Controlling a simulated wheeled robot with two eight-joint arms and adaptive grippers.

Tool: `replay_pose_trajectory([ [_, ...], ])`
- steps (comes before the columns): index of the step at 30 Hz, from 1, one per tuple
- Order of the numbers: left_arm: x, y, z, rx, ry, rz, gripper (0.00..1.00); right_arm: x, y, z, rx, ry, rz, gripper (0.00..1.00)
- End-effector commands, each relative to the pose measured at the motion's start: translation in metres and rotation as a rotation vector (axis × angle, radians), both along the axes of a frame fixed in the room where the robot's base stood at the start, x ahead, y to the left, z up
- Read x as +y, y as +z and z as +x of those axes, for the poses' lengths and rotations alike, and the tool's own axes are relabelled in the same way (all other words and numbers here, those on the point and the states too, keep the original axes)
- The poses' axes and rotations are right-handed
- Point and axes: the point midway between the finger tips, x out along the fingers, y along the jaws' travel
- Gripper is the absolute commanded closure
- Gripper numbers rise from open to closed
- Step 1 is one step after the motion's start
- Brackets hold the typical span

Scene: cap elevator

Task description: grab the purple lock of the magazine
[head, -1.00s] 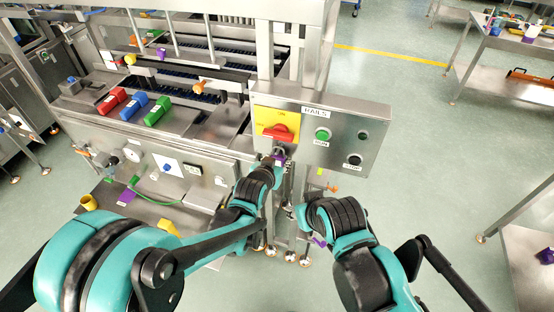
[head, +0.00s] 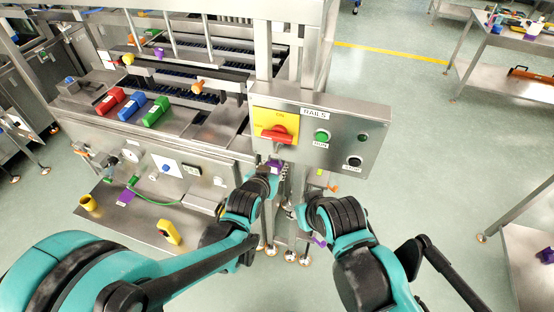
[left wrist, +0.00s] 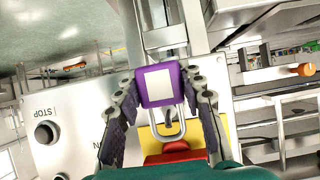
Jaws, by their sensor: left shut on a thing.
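The purple lock (left wrist: 160,85), a padlock with a pale square label and a metal shackle, is between the two fingers of my left gripper (left wrist: 163,90) in the left wrist view. The gripper is shut on its sides. The shackle points toward the red and yellow switch (left wrist: 160,138). In the head view the lock (head: 276,164) shows small at the tip of my left gripper (head: 273,168), just below the red handle (head: 277,134). Whether the shackle touches the switch, I cannot tell. My right gripper (head: 298,211) is low beside the left arm, its fingers unclear.
The grey RAILS control box (head: 340,148) stands close to my left gripper. Red, blue and green blocks (head: 133,106) sit on the machine to the left. A lower shelf (head: 150,225) holds a yellow device (head: 168,232) and a yellow cup (head: 89,203).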

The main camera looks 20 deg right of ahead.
Motion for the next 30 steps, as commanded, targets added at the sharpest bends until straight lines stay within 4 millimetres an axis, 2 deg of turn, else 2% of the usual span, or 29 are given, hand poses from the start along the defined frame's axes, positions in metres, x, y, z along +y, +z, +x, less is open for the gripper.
replay_pose_trajectory([
  [18, 0.014, 0.004, -0.021, 0.001, 0.0, 0.001, 0.93, 0.0, 0.002, 0.0, 0.0, 0.0, 0.0, 0.6],
  [30, 0.015, 0.004, -0.022, 0.001, 0.0, 0.001, 0.93, 0.0, 0.002, 0.0, 0.0, 0.0, 0.0, 0.6],
])
